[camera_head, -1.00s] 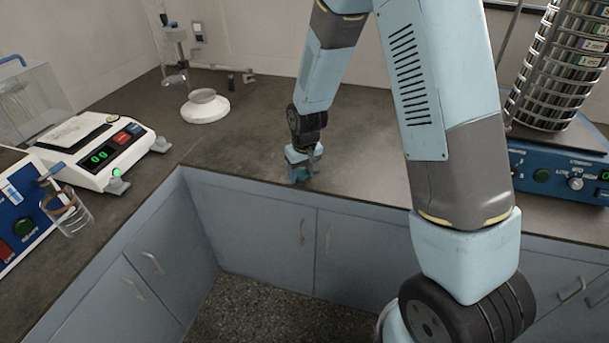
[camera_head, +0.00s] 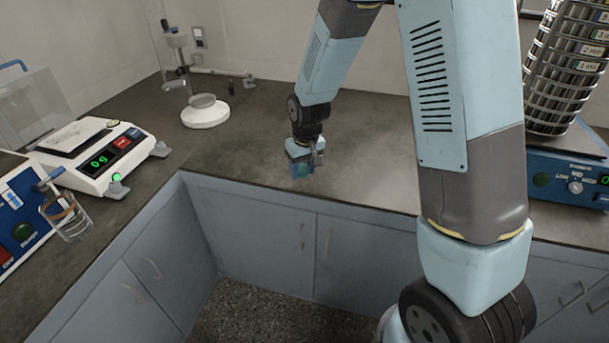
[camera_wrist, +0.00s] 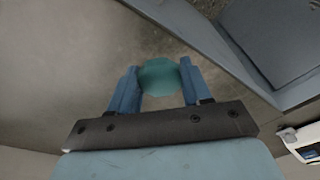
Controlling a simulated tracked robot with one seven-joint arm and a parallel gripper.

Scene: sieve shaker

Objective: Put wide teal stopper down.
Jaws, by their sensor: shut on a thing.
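The wide teal stopper (camera_wrist: 158,77) is round and sits between the two blue fingers of my gripper (camera_wrist: 160,84) in the wrist view. Both fingers press against its sides. In the head view my gripper (camera_head: 301,172) points down at the counter near its front edge, and a little of the teal stopper (camera_head: 301,170) shows between the fingers. I cannot tell whether the stopper touches the counter.
The grey counter (camera_head: 240,145) is clear around my gripper. A white round base with a dish (camera_head: 205,112) stands behind left. A balance (camera_head: 95,158) and a beaker (camera_head: 68,218) are at left. A sieve shaker (camera_head: 560,170) stands at right.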

